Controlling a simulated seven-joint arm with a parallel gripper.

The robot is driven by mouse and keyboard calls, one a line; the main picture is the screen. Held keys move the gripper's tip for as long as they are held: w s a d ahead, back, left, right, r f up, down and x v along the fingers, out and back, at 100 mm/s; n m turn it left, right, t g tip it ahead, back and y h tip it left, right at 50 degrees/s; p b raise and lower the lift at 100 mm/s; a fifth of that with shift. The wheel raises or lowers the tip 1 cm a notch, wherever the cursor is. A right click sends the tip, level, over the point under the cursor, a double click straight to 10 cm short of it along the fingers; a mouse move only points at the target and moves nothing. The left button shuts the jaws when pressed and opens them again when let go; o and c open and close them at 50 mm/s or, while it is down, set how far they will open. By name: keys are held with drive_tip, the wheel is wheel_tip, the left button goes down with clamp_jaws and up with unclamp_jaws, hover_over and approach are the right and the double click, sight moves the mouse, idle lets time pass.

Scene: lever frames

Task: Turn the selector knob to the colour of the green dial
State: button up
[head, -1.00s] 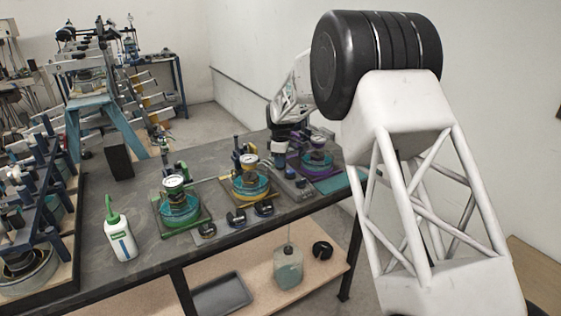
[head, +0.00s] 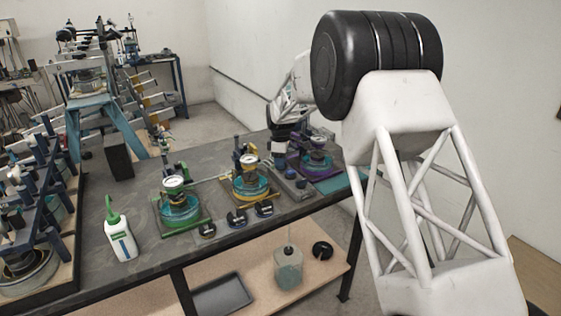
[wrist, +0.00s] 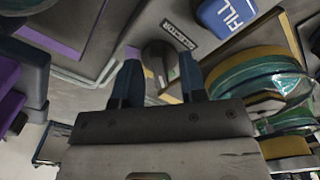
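The selector knob (wrist: 158,56) is a grey, rounded knob beside the SELECTOR label (wrist: 180,37) in the wrist view. My gripper (wrist: 160,66) is open, its two dark blue fingers on either side of the knob; I cannot tell whether they touch it. In the head view my gripper (head: 279,158) is small, over the panel (head: 294,185) between the yellow and purple stations. The green-marked station with its white-faced dial (head: 174,182) stands leftmost of the three. The knob is not clear in the head view, and its pointed colour cannot be read.
The yellow station (head: 250,184) and purple station (head: 317,160) flank the panel. A white bottle with a green top (head: 120,236) stands at the bench's left. Bare bench top lies behind the bottle.

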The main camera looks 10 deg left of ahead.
drive_tip(key=shift+r, duration=3.9)
drive_tip(key=shift+s+d+r, duration=0.15)
drive_tip(key=shift+d+r, duration=0.1)
drive_tip(key=shift+d, duration=0.1)
drive_tip(key=s+d+r+m+t, duration=0.1)
drive_tip(key=s+d+r+m, duration=0.5)
drive_tip(key=s+d, duration=0.65)
drive_tip(key=s+d+r+m, duration=0.3)
drive_tip(key=s+d+r, duration=0.7)
drive_tip(key=d, duration=0.4)
drive_tip(key=s+d+f+m, duration=0.2)
drive_tip(key=s+d, duration=0.3)
drive_tip(key=s, duration=0.6)
drive_tip(key=s+d+f+m+t, duration=0.1)
drive_tip(key=s+d+f+m, duration=0.2)
drive_tip(key=s, duration=0.9)
drive_tip(key=s+d+f+m, duration=0.2)
drive_tip(key=s+d+m, duration=0.3)
drive_tip(key=s, duration=0.7)
drive_tip(key=shift+d+f+t, duration=0.2)
drive_tip(key=shift+d+t, duration=0.1)
drive_tip(key=shift+d, duration=0.8)
